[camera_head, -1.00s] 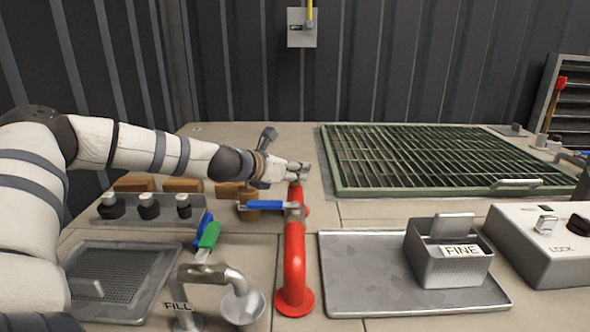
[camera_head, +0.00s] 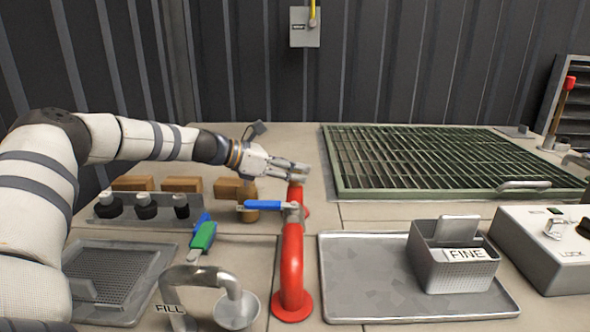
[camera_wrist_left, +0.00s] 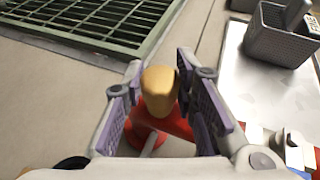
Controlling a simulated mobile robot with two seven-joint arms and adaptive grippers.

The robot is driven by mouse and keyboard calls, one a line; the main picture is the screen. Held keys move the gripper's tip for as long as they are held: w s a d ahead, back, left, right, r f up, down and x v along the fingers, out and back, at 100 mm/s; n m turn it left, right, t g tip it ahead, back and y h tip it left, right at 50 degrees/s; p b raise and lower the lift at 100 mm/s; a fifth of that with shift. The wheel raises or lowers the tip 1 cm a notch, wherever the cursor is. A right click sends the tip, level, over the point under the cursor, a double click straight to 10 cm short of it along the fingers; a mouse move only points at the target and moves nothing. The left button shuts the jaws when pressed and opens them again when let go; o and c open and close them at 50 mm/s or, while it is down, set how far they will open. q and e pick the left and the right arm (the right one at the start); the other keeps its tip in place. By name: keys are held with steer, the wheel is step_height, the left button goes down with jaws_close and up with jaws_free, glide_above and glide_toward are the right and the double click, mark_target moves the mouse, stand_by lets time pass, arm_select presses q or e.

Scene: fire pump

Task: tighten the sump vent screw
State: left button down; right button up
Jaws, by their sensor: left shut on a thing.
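The sump vent screw shows in the left wrist view as a tan, brass-like head (camera_wrist_left: 160,85) on top of the red pipe (camera_wrist_left: 170,125). In the head view the red pipe (camera_head: 292,265) rises from a round flange and bends over. My left gripper (camera_head: 298,172) is at the pipe's upper end and hides the screw there. In the left wrist view the fingers of my left gripper (camera_wrist_left: 162,105) stand on both sides of the tan head, shut on it. My right gripper is in no view.
A blue-handled valve (camera_head: 264,205) sits on the pipe close below my gripper. A green-handled lever (camera_head: 203,237) and the FILL pipe (camera_head: 205,275) stand at front left. A green grating (camera_head: 430,160) lies behind right. A FINE basket (camera_head: 450,270) stands on a grey tray (camera_head: 360,290).

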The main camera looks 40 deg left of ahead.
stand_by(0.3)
arm_select(q)
steer(key=c, duration=1.3)
jaws_free()
step_height(320, 180, up, 10)
steer(key=shift+w, duration=0.15)
